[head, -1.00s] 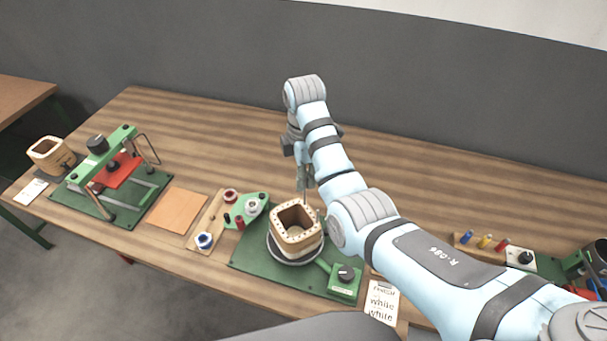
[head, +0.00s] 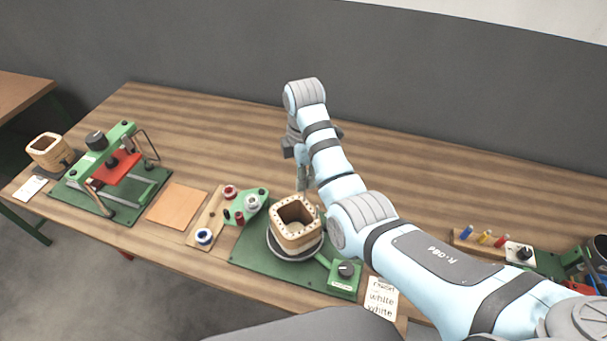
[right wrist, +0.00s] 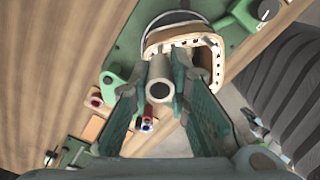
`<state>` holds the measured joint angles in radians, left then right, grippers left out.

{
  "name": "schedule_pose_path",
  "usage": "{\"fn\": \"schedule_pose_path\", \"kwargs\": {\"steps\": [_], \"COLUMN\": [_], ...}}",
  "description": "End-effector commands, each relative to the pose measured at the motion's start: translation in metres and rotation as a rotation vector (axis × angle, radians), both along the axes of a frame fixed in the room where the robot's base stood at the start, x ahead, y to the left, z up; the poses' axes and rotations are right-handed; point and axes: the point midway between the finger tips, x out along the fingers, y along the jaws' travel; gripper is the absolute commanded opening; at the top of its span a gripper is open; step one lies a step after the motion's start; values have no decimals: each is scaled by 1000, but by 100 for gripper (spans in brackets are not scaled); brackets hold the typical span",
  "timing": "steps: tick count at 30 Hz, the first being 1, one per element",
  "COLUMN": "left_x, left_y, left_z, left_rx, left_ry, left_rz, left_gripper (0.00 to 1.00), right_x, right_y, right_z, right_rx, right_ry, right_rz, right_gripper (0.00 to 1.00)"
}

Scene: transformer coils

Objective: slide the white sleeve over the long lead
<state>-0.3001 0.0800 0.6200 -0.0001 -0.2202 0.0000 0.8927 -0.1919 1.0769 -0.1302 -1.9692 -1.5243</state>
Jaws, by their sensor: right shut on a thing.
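The square-bodied coil (head: 296,222) stands upright on a round base on the green fixture board. My right gripper (head: 303,187) is just behind the coil and above the table in the head view, with its fingers pointing down. In the right wrist view, my right gripper (right wrist: 155,82) is shut on the white sleeve (right wrist: 160,70), a pale hollow tube whose dark open end faces the camera. The coil (right wrist: 205,42) shows beyond the sleeve, its rim close behind it in the picture. I cannot make out the long lead. My left gripper is out of view.
A wooden holder with a blue spool (head: 204,236) and a green plate with small spools (head: 252,203) lie left of the coil. A green press (head: 118,170) stands farther left. A label card (head: 381,299) lies at the front right. The table behind the coil is clear.

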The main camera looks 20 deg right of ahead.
Motion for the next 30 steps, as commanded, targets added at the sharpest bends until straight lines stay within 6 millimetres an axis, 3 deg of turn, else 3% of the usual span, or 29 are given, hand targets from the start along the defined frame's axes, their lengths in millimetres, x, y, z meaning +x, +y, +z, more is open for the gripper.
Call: {"fn": "schedule_pose_path", "kwargs": {"steps": [30], "left_x": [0], "left_y": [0], "left_z": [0], "left_rx": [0], "left_ry": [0], "left_rz": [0], "left_gripper": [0], "right_x": [1], "right_y": [0], "right_z": [-16], "right_rx": [0], "right_ry": [1], "right_rz": [0], "right_gripper": [8]}}
